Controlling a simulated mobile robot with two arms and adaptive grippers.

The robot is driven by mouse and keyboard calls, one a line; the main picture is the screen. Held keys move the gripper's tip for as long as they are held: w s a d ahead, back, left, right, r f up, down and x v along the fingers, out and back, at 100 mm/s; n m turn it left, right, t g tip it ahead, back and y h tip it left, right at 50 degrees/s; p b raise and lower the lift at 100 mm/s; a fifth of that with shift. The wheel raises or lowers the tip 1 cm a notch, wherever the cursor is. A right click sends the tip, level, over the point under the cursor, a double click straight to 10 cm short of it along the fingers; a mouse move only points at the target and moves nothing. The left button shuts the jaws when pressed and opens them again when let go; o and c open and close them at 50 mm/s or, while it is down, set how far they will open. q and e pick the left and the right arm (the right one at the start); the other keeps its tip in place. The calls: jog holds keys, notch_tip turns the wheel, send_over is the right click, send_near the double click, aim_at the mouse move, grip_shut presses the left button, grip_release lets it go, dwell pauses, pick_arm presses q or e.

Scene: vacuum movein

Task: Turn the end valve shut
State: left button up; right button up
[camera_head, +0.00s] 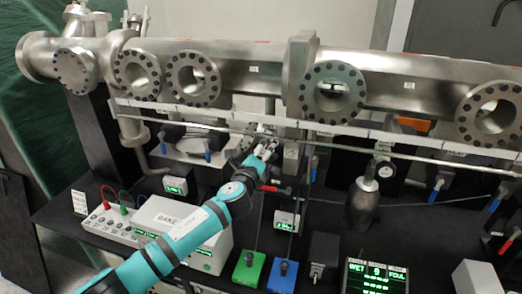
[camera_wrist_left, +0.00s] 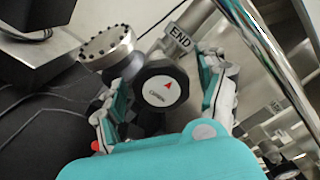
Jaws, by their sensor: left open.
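The end valve shows in the left wrist view as a round black knob (camera_wrist_left: 155,95) with a red triangle and small lettering on its face. A tag reading END (camera_wrist_left: 180,38) sits on the metal pipe just behind it. My left gripper (camera_wrist_left: 166,72) is open, with one finger on each side of the knob; I cannot tell whether either finger touches it. In the head view my left gripper (camera_head: 264,147) reaches in under the long steel chamber, and I cannot make out the knob there. My right gripper is in neither view.
The steel chamber (camera_head: 420,90) with round flanges runs above, with a thin horizontal rail below it. A BAKE box (camera_head: 205,255), green box (camera_head: 249,268), blue box (camera_head: 283,275) and display (camera_head: 376,277) stand on the black bench. A bolted flange (camera_wrist_left: 107,47) sits close left of the knob.

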pick_arm(q)
jog(key=shift+s, duration=0.1)
jog(key=v, duration=1.2)
